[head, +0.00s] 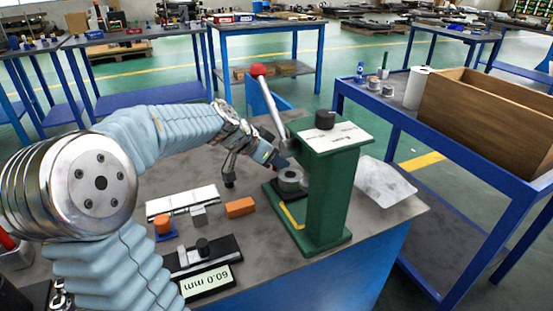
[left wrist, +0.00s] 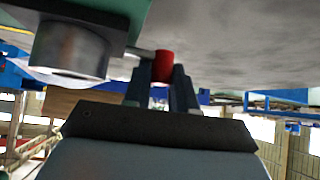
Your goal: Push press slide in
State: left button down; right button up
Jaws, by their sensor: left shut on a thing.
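The green press (head: 328,190) stands on the grey table, with a silver lever ending in a red ball (head: 258,70). A grey metal ring-shaped part (head: 291,180) sits low at the press, on its dark slide (head: 283,194). My left gripper (head: 277,161) is beside that part, on its left. In the left wrist view its fingers are shut on a small red knob (left wrist: 163,67) at the end of a thin metal rod. The rod runs toward the green press base (left wrist: 125,12) and metal part (left wrist: 70,50). The head view hides the knob. My right gripper is out of view.
An orange block (head: 240,207), a white strip (head: 182,201) and a gauge reading 60.0 mm (head: 207,282) lie left of the press. A clear bag (head: 385,182) lies right of it. A blue side table holds a wooden crate (head: 490,122).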

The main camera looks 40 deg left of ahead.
aim_at(292, 177)
pick_arm(q)
jog(key=shift+s+d+b, duration=0.45)
jog(key=shift+s+d, duration=0.15)
jog(key=shift+d, duration=0.6)
jog(key=shift+s+d+b, duration=0.4)
jog(key=shift+s+d, duration=0.2)
jog(key=shift+d, duration=0.55)
jog(key=shift+s+d+b, duration=0.45)
jog(key=shift+s+d, duration=0.15)
jog(key=shift+d, duration=0.6)
jog(key=c, duration=1)
grip_release()
jog(key=shift+d, duration=0.1)
jog(key=shift+s+r, duration=0.15)
jog(key=shift+r, duration=0.05)
jog(key=v, duration=1.3)
jog(key=shift+s+a+r, duration=0.1)
jog(key=shift+s+a, duration=0.05)
jog(key=shift+a, duration=0.05)
